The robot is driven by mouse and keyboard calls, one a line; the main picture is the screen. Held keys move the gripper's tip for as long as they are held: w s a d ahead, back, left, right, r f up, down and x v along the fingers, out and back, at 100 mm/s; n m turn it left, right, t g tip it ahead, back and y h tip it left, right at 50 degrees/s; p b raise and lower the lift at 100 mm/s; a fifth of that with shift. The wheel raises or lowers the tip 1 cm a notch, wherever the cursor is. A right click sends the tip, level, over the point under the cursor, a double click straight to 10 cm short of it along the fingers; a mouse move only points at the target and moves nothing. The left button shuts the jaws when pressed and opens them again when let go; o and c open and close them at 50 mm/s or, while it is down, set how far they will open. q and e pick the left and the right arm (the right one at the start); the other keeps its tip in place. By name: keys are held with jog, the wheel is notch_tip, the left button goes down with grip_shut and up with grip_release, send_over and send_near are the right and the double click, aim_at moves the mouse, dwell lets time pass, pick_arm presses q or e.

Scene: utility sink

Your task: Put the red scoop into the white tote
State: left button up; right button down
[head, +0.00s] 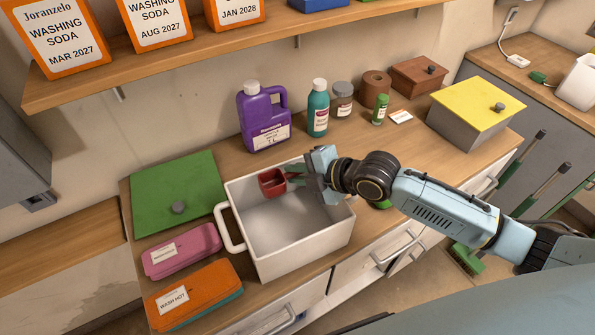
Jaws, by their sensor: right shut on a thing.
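The white tote (305,254) stands open on the wooden counter, with a handle on its left side. The red scoop (271,182) is over the back part of the tote's opening. My right gripper (302,178) comes in from the right and is shut on the red scoop, apparently near its handle, which the fingers partly hide. I cannot tell how far the scoop is above the tote's floor. The visible tote floor looks empty. My left gripper is not in view.
A green lid (165,187), a pink case (181,250) and an orange case (194,294) lie left of the tote. A purple jug (263,115) and a teal bottle (317,110) stand behind it. A grey box with a yellow lid (478,105) is at right. A shelf (190,55) overhangs the back.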

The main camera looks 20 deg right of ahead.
jog(key=shift+f, duration=0.3)
jog(key=c, duration=1.4)
grip_release()
jog(key=shift+r, duration=0.1)
jog(key=v, duration=1.2)
jog(key=shift+r, duration=0.5)
